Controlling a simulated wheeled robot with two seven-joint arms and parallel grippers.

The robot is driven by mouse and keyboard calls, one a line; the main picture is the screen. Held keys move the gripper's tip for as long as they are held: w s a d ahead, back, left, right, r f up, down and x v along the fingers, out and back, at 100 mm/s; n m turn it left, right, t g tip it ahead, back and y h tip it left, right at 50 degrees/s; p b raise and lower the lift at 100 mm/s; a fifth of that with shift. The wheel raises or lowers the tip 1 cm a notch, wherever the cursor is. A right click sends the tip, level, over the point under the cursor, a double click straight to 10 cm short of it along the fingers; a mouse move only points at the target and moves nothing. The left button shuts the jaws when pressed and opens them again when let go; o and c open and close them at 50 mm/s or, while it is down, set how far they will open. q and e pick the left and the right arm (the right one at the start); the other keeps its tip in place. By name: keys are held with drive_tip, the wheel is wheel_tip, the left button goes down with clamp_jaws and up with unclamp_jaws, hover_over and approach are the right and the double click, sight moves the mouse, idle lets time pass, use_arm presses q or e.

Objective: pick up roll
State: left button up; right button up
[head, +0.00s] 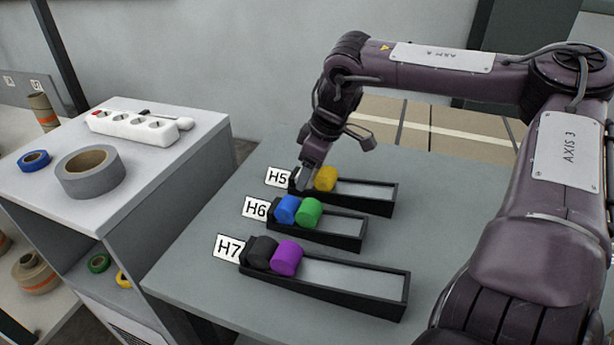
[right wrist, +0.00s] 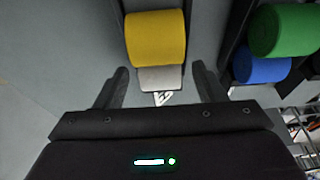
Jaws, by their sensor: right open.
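A yellow roll (head: 325,178) lies in the black H5 tray (head: 393,203). In the right wrist view the yellow roll (right wrist: 156,38) is just beyond my fingertips, with a light grey piece (right wrist: 161,78) beside it. I cannot tell whether that piece is a roll or part of the tray. My right gripper (head: 308,178) reaches down at the label end of the H5 tray. In the right wrist view my right gripper (right wrist: 161,72) is open, its fingers apart with no roll clearly held. My left gripper is not in view.
The H6 tray (head: 345,230) holds a blue roll (head: 287,209) and a green roll (head: 309,212). The H7 tray (head: 350,284) holds a black roll (head: 262,251) and a purple roll (head: 287,257). A side cabinet (head: 190,150) with tape and a power strip (head: 132,125) stands left.

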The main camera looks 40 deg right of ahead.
drive_tip(key=shift+w+f, duration=0.1)
drive_tip(key=shift+f, duration=0.15)
drive_tip(key=c, duration=1)
drive_tip(key=shift+r, duration=0.1)
drive_tip(key=shift+c, duration=0.2)
